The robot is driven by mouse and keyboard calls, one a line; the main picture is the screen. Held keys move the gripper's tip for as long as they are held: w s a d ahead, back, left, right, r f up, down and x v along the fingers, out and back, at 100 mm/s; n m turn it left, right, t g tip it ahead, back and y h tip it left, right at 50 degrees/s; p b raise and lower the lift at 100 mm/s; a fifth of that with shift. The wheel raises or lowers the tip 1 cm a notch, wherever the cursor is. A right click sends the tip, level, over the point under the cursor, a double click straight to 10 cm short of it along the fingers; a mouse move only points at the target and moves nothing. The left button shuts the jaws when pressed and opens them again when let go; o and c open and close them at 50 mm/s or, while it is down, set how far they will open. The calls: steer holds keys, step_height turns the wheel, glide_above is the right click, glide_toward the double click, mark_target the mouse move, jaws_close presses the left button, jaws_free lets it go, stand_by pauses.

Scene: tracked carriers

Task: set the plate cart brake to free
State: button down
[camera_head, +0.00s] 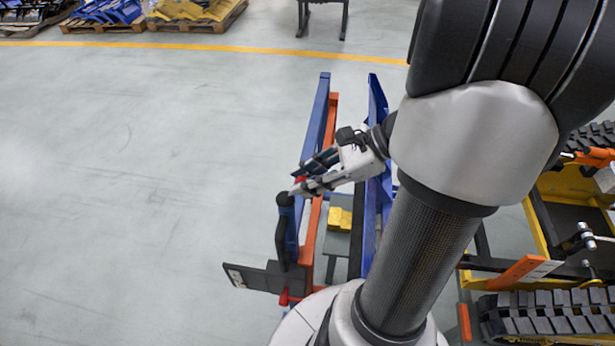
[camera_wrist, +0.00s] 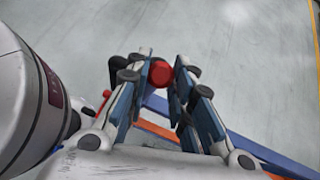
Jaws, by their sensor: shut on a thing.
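The plate cart (camera_head: 329,120) has blue and orange rails and stands in the middle of the head view. My gripper (camera_head: 304,183) reaches its left rail from the right, close to the upper end of a black handle (camera_head: 282,240). In the wrist view my gripper (camera_wrist: 163,70) has its two fingers on either side of a round red knob (camera_wrist: 161,75) and is shut on it. Only a trace of red shows at the fingertips in the head view. The lever below the knob is mostly hidden, so its brake position cannot be told.
A dark plate with a pale label (camera_head: 236,277) juts left from the cart's near end. A yellow block (camera_head: 340,219) lies between the rails. A yellow-framed tracked carrier (camera_head: 540,240) stands close on the right. Open floor lies to the left.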

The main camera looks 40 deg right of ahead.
steer(key=shift+s+f, duration=0.1)
steer(key=shift+f, duration=0.1)
steer(key=c, duration=1.4)
jaws_free()
steer(key=shift+r, duration=0.1)
steer(key=shift+d, duration=0.1)
steer(key=v, duration=1.2)
